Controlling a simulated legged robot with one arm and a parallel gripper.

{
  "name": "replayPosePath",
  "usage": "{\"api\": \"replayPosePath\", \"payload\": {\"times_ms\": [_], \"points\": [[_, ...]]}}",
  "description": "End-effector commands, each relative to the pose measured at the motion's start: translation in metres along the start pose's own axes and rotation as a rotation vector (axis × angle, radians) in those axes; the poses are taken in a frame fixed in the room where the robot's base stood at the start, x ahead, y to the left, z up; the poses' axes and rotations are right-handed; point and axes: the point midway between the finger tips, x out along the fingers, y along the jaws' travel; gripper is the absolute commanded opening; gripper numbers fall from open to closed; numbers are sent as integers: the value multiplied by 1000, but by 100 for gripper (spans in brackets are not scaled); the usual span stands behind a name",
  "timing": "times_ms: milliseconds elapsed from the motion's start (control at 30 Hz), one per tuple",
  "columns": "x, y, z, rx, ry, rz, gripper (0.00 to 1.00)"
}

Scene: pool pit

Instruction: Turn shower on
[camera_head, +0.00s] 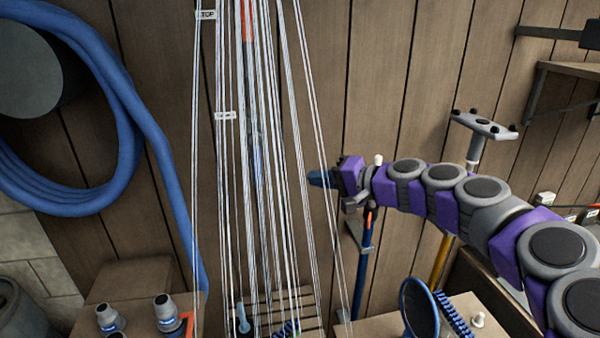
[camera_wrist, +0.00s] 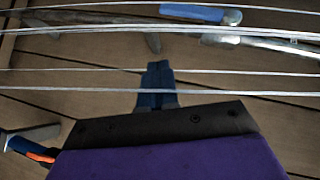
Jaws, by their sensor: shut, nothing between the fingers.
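My gripper (camera_head: 322,179) is in the middle of the head view, its dark blue fingers shut and empty. Its tip is beside the rightmost of several thin pale lines (camera_head: 285,120). In the wrist view my gripper (camera_wrist: 157,75) points at the plank wall, with pale lines (camera_wrist: 110,70) crossing at its tip. A blue handle-like part (camera_wrist: 200,13) and a grey metal part (camera_wrist: 260,42) show beyond the lines, apart from the fingers. A blue part (camera_head: 257,165) also shows behind the lines in the head view. I cannot tell which part is the shower control.
A coiled blue hose (camera_head: 125,110) hangs at left. Low wooden surfaces hold small bottles (camera_head: 165,310) and a blue round-headed brush (camera_head: 420,305). A blue pole (camera_head: 365,255) stands below my gripper. A wall shelf (camera_head: 570,68) is at upper right. Bare planks (camera_head: 375,60) lie above my arm.

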Motion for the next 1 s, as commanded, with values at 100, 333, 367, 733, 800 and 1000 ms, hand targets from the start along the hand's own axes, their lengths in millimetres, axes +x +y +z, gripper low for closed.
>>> {"api": "replayPosePath", "payload": {"times_ms": [100,333,367,733,800,1000], "points": [[-16,4,0,1,4,0,0],[-34,9,1,1,2,0,0],[-35,9,0,1,2,0,0],[-36,8,3,-5,-5,2,0],[-36,3,15,-26,-30,13,0],[-44,-17,115,-199,-222,157,0]]}}
